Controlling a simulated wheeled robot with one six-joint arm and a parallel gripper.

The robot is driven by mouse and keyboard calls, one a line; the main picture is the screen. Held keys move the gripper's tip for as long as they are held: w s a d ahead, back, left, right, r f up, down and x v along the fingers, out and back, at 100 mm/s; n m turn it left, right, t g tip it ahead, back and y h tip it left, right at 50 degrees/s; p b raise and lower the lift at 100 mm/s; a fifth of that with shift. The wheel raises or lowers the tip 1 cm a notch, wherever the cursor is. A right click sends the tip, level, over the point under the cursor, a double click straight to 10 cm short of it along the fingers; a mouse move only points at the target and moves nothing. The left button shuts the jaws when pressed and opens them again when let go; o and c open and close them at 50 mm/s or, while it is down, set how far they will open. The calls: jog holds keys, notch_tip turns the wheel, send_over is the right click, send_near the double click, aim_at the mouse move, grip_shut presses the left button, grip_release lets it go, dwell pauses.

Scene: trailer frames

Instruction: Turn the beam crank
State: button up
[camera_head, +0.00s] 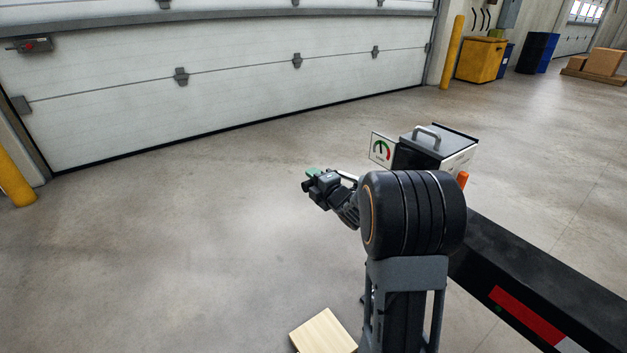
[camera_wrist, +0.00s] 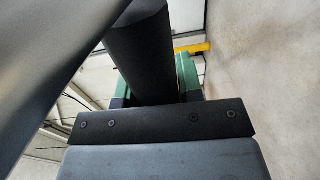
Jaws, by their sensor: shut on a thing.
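The black beam (camera_head: 545,275) with a red and white marking runs from the middle right to the lower right in the head view. A box with a grey top handle (camera_head: 427,136) and a green and red dial plate (camera_head: 382,150) stands at its far end. My gripper (camera_head: 313,177) is out to the left of this box. In the wrist view, its green fingers (camera_wrist: 155,82) are shut on a dark, rounded crank handle (camera_wrist: 142,45). A short pale bar (camera_head: 347,177), perhaps the crank arm, shows beside the gripper. My arm hides most of the crank.
A pale wooden block (camera_head: 324,333) lies on the floor at the bottom. A white sectional door (camera_head: 220,85) spans the back. Yellow posts (camera_head: 453,52) flank it, and a yellow bin (camera_head: 481,60) stands at the back right. The floor on the left is clear.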

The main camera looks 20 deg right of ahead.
grip_shut()
jog(key=shift+f, duration=0.1)
jog(key=shift+s+f+g+p, duration=0.25)
jog(key=shift+f+g+p, duration=0.25)
jog(key=shift+f, duration=0.05)
jog(key=s+f+g+h+p, duration=0.1)
jog(key=s+f+g+p, duration=0.2)
jog(key=f, duration=0.4)
jog(key=shift+s+d+g+p, duration=0.45)
jog(key=shift+g+p, duration=0.45)
jog(key=shift+p, duration=0.25)
